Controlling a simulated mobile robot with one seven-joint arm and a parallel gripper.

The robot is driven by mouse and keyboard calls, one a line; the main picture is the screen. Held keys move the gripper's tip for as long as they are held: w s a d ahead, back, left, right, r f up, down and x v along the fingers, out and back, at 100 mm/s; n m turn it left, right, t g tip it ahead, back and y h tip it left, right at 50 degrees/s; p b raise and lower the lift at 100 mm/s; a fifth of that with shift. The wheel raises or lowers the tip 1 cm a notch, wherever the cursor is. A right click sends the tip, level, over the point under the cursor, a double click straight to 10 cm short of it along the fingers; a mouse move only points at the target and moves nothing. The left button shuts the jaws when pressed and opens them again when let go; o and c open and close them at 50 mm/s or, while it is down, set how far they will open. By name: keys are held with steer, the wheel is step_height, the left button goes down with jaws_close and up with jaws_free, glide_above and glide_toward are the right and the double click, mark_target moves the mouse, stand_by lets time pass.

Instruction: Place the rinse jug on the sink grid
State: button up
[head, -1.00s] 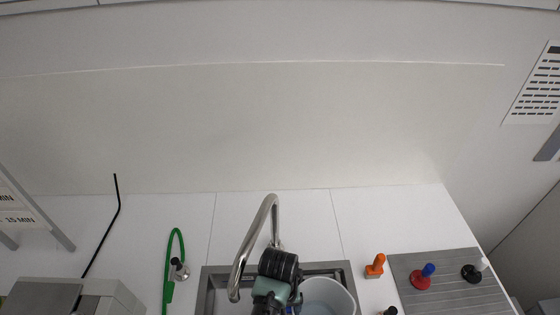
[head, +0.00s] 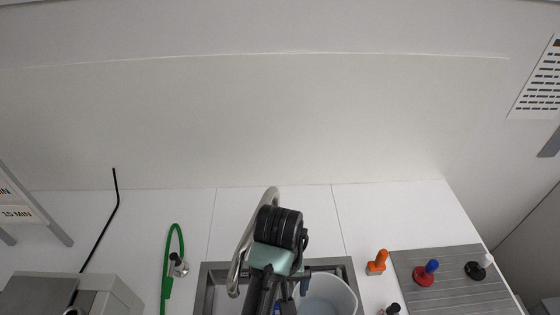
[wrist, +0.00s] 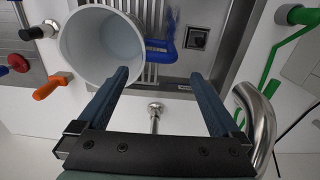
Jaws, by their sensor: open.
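The rinse jug (wrist: 97,47) is a white, round, open vessel, seen from above and apparently empty. In the head view the jug (head: 329,295) is at the right side of the sink, its rim overlapping the sink's right edge. A blue handle-like piece (wrist: 164,52) shows beside it; I cannot tell whether it is joined to the jug. The sink grid (wrist: 153,72) shows as pale parallel bars beside the jug. The jug's base is hidden. My gripper (wrist: 160,76) is open, with nothing between its fingers; its left finger appears close to the jug's rim. Its fingertips are not clear in the head view.
The tap (head: 240,260) arches over the sink (head: 207,285), close to my arm. An orange-topped item (head: 377,262) stands right of the sink. A grey ribbed mat (head: 450,285) holds red-and-blue and black-and-white items.

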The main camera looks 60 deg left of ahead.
steer(key=shift+r+p, duration=0.7)
steer(key=shift+r, duration=0.3)
steer(key=w+r+m+t+y, duration=0.4)
steer(key=w+r+t, duration=0.3)
steer(key=w+r, duration=0.9)
steer(key=w+d+r+m+t+y, duration=0.1)
steer(key=w+d+r+m+t, duration=0.2)
steer(key=r, duration=0.4)
steer(key=w+d+r+t, duration=0.3)
steer(key=w+r, duration=0.3)
steer(key=s+d+r+m+t+h, duration=0.15)
steer(key=d+r+t, duration=0.25)
steer(key=d+r, duration=0.5)
steer(key=d+r+m+t, duration=0.2)
steer(key=d+r+t, duration=0.2)
steer(key=r, duration=0.8)
steer(key=s+d+r+m+t+h, duration=0.1)
steer(key=s+d+r+t+h, duration=0.1)
steer(key=r, duration=0.4)
steer(key=s+d+r+m+t+h, duration=0.2)
steer(key=s+d+r+t, duration=0.2)
steer(key=s+d+r, duration=0.2)
steer(key=shift+s+d+r, duration=0.35)
steer(key=shift+s+d, duration=0.05)
steer(key=shift+s, duration=0.35)
